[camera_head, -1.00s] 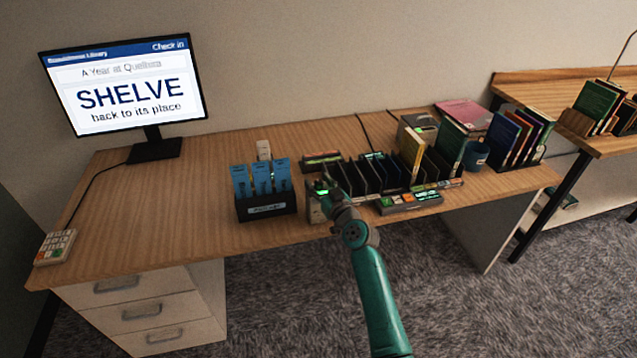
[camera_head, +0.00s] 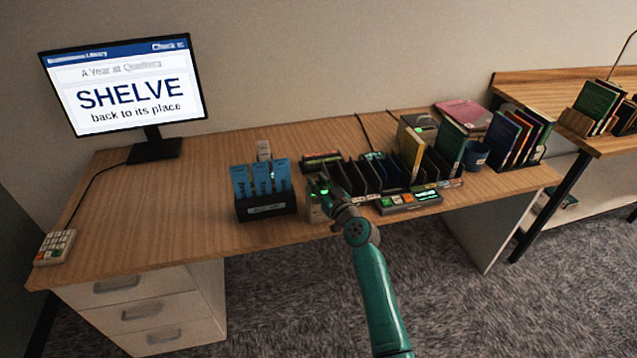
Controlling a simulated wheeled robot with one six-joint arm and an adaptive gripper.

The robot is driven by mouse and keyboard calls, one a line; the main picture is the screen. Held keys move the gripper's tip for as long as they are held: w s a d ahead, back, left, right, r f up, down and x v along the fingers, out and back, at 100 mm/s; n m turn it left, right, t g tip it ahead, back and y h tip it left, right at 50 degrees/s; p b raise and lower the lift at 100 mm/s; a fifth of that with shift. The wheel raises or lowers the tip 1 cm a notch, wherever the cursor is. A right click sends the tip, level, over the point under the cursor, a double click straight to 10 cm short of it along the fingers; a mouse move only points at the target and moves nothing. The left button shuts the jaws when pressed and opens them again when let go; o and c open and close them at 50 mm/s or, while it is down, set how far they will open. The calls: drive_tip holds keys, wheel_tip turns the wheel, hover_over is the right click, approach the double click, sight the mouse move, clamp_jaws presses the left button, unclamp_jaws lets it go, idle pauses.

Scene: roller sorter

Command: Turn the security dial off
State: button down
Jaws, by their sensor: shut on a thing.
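A small grey box with a green light (camera_head: 314,206) stands at the desk's front edge, just right of the blue card holder. My gripper (camera_head: 326,187) is over the top of this box, at the end of my green arm. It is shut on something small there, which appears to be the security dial. The fingers and wrist cover the dial, so its pointer and setting cannot be read.
A black holder with blue cards (camera_head: 266,208) stands close on the left. A black slotted sorter (camera_head: 372,172) with upright books is on the right, with a button panel (camera_head: 409,201) before it. A monitor (camera_head: 124,82) reads "SHELVE". The desk's left middle (camera_head: 165,205) is clear.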

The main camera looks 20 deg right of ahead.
drive_tip(key=shift+d+n+y, duration=0.1)
drive_tip(key=shift+n+y, duration=0.2)
drive_tip(key=shift+y, duration=0.3)
drive_tip(key=n+g+y, duration=0.2)
drive_tip(key=y, duration=0.1)
drive_tip(key=n+g+y, duration=0.2)
drive_tip(key=n+y, duration=0.1)
drive_tip(key=y, duration=0.1)
drive_tip(key=shift+w, duration=0.1)
drive_tip(key=shift+n+g+y, duration=1.9)
drive_tip(key=shift+n+g, duration=0.4)
drive_tip(key=shift+g, duration=0.6)
drive_tip(key=shift+f+n+g, duration=0.1)
drive_tip(key=shift+n+g, duration=0.2)
drive_tip(key=shift+g, duration=0.1)
drive_tip(key=c, duration=0.9)
unclamp_jaws()
drive_tip(key=v, duration=1.2)
drive_tip(key=shift+f, duration=0.1)
